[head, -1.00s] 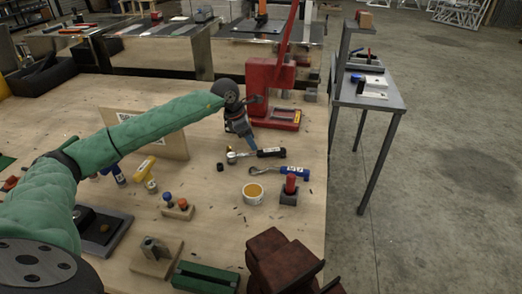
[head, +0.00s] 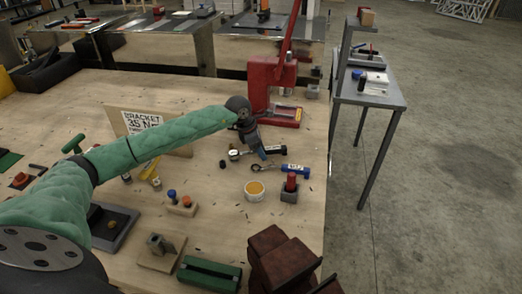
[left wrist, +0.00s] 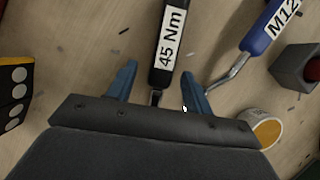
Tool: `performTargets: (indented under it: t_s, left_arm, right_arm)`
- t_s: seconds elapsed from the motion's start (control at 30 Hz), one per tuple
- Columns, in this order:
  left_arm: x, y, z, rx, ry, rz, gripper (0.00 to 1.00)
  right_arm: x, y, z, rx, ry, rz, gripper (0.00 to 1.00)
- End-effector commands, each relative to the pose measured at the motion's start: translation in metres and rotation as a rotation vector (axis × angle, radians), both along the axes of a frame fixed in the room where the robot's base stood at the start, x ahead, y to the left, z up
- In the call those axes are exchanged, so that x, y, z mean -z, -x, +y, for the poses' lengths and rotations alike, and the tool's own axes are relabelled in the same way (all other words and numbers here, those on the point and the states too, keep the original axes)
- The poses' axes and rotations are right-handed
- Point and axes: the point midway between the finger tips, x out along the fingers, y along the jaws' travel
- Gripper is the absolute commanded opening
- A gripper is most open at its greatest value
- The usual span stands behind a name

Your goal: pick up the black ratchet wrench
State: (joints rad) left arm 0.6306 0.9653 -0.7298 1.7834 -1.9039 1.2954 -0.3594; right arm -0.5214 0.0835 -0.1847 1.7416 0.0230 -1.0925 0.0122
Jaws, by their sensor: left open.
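The black ratchet wrench (head: 275,149) lies on the wooden bench, with its metal head at the left and part of it hidden by my left gripper (head: 262,153). In the left wrist view its black handle (left wrist: 170,25) carries a white "45 Nm" label. My left gripper (left wrist: 159,72) is open, with its two blue fingers spread on either side of the handle's lower end and not closed on it. A blue-handled wrench (head: 294,169) marked "M12" (left wrist: 268,28) lies just beside it. My right gripper is not in view.
A white cup with yellow contents (head: 254,190) and a grey block holding a red piece (head: 290,190) stand close by. A red press (head: 272,95) is behind. A bracket sign (head: 145,125) stands at the left. A dark red blocky shape (head: 278,262) fills the bottom edge.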

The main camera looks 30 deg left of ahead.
Motion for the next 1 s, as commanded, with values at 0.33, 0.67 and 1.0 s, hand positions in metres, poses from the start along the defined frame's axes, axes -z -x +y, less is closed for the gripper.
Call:
performTargets:
  t_s: [0.33,0.67,1.0]
  left_arm:
    - [0.0059,-0.0012,-0.0015,0.000,0.000,0.000,0.51]
    - [0.0055,-0.0012,-0.0014,0.000,0.000,0.000,0.00]
    - [0.0006,-0.0017,-0.0014,0.000,-0.001,-0.002,0.00]
  right_arm:
    - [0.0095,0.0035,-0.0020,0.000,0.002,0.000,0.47]
    - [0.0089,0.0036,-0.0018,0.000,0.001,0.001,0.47]
    - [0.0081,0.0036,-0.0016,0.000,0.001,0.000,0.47]
